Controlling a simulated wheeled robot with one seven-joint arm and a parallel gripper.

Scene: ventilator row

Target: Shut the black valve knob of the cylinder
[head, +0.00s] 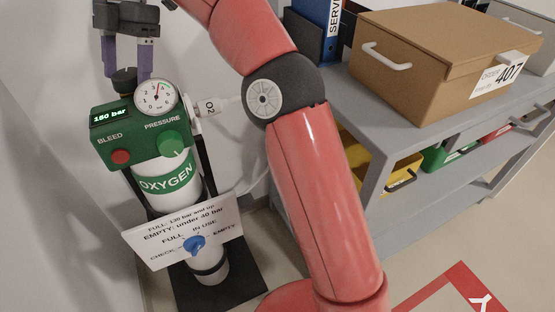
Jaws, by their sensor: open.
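The oxygen cylinder (172,186) stands upright at the left in the head view, white with a green label. The black valve knob (123,79) is on top, behind the block. My gripper (127,70) points down over the knob from the upper left, its two purple-grey fingers open, one on each side of the knob. I cannot tell whether the fingers touch it. The gripper partly hides the knob.
A red bleed button (121,157) and green pressure knob (172,144) are on the block's front. A white sign (183,232) with a blue pointer hangs on the cylinder. A grey shelf (385,125) with a cardboard box (437,62) stands at right. White wall is close at left.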

